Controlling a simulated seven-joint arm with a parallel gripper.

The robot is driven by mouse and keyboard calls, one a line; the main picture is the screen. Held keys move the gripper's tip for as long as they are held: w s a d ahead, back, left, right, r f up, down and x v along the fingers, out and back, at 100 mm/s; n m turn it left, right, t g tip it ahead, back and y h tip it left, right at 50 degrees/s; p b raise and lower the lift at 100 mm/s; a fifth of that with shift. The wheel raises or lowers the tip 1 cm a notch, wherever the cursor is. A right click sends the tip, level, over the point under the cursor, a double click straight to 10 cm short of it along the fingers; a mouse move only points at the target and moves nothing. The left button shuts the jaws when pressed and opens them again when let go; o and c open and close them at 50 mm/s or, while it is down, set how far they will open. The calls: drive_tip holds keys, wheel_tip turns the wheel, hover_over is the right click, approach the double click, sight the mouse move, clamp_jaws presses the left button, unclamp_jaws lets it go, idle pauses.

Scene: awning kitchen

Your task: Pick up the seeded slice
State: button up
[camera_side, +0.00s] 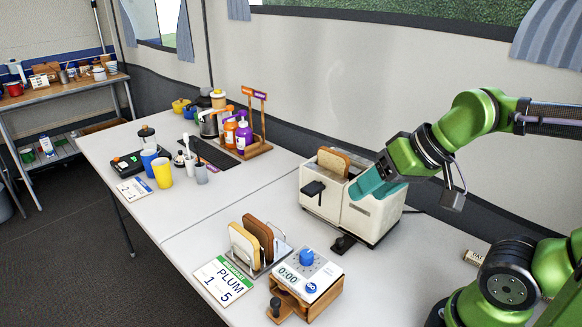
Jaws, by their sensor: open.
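A wire rack (282,250) on the table holds two upright bread slices, a pale slice (243,247) at the left and a darker brown slice (259,237) beside it. A white toaster (372,218) stands behind and to the right, with a browned slice (334,161) sticking up from its left slot. Seeds are too small to make out, so I cannot tell which slice is the seeded one. My gripper (366,188) has teal fingers, is open, and hangs over the right end of the toaster, apart from the rack slices. The toaster's right part is partly hidden behind the fingers.
Bottles in a wooden caddy (257,149) and cups (162,172) stand farther back left. Open table lies left of the toaster.

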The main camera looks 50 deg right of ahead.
drive_tip(key=shift+c, duration=0.6)
drive_tip(key=shift+d+f, duration=0.1)
wheel_tip(320, 180, up, 9)
drive_tip(key=n+g+h, duration=0.2)
drive_tip(key=n+g, duration=0.2)
drive_tip(key=g, duration=0.3)
hover_over(334, 151)
wheel_tip(334, 151, down, 17)
